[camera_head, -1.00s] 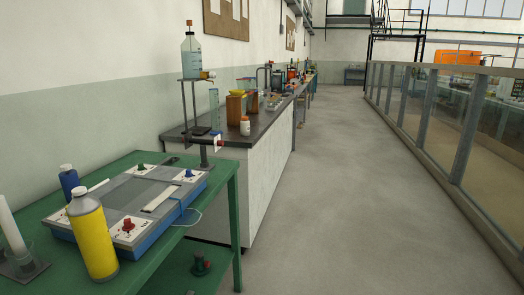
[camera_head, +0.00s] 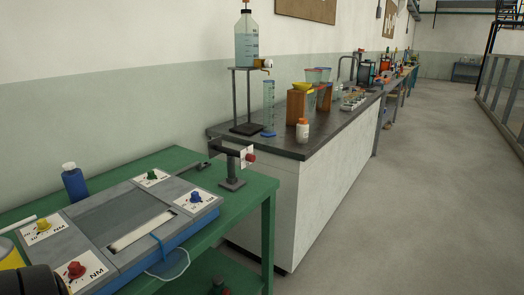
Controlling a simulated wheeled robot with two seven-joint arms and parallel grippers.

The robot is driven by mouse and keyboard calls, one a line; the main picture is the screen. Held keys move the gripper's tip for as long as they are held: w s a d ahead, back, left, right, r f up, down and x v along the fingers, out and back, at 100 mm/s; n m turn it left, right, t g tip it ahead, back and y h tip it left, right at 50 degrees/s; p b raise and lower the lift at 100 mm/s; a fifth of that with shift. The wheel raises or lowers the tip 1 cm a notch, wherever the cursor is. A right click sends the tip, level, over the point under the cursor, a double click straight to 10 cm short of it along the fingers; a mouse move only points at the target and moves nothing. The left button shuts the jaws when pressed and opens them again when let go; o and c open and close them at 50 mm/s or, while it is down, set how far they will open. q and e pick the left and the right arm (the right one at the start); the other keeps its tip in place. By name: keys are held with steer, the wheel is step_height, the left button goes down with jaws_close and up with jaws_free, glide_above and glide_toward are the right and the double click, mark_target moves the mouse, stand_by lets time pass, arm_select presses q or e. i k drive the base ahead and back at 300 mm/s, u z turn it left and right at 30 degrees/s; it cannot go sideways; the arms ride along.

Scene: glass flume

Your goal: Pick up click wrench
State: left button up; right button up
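I cannot pick out the click wrench with certainty. A grey and blue panel unit (camera_head: 100,208) with coloured knobs and "NM" labels lies on the green table (camera_head: 262,195). A pale flat strip (camera_head: 140,230) lies in its recess. A small dark piece (camera_head: 203,166) lies at the panel's far edge, too small to identify. Beside it, a dark horizontal bar (camera_head: 228,151) with a red knob sits on a small stand. Neither of my grippers can be made out. A dark rounded part in the bottom left corner is cut off by the frame.
A dark-topped bench (camera_head: 290,148) with glassware stands beyond the table. The grey floor (camera_head: 420,190) to the right is clear.

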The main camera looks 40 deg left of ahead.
mark_target(215, 147)
steer(key=i, duration=1.05)
steer(key=u, duration=3.05)
steer(key=i, duration=0.5)
steer(key=u, duration=0.05)
